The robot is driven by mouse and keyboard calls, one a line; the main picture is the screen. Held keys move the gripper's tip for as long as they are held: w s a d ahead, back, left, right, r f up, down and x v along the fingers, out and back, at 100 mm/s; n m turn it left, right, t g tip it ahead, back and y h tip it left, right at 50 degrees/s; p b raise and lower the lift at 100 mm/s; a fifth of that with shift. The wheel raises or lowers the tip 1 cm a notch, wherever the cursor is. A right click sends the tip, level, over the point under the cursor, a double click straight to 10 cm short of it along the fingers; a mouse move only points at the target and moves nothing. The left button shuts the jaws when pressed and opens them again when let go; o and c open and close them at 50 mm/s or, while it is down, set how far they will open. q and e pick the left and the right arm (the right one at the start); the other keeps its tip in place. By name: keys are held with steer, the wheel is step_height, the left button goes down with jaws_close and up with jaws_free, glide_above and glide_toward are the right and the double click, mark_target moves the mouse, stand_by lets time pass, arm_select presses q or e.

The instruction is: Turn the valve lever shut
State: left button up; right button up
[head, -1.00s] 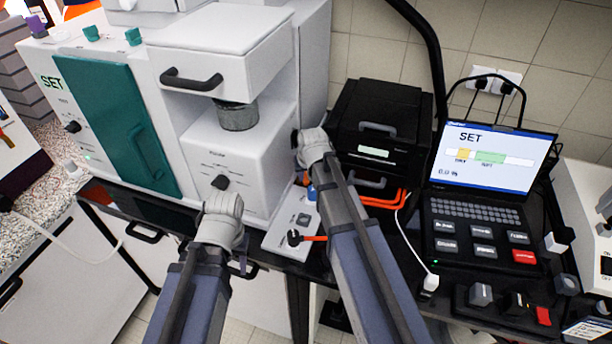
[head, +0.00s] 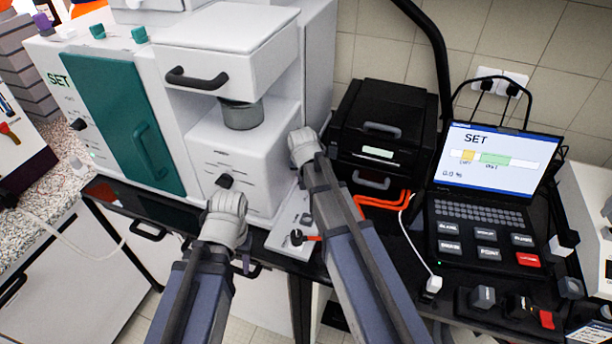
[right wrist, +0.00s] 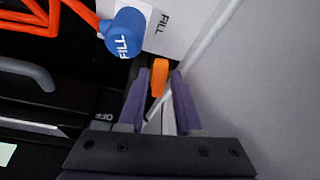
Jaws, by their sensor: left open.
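In the right wrist view an orange lever-like piece (right wrist: 160,77) stands between the fingertips of my right gripper (right wrist: 160,85), beside a white panel marked FILL. The fingers are apart, with narrow gaps to the piece. A blue round cap marked FILL (right wrist: 124,32) is just left of the fingertips. In the head view a red bar (head: 314,238) with a black knob lies on a small pale panel (head: 282,240); I cannot tell which part is the valve lever. My right gripper is hidden there behind its arm. My left gripper (head: 245,260), open and empty, hangs low before the bench, mostly hidden.
A white machine with a teal door (head: 125,120) and a drawer (head: 225,50) stands at the left. A black box (head: 385,125) and orange hoses (head: 385,202) are right of my right arm. A laptop (head: 490,165) stands further right.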

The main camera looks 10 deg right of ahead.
steer(key=shift+o, duration=1.2)
steer(key=p+v, duration=0.7)
steer(key=shift+r, duration=0.4)
steer(key=shift+s, duration=0.1)
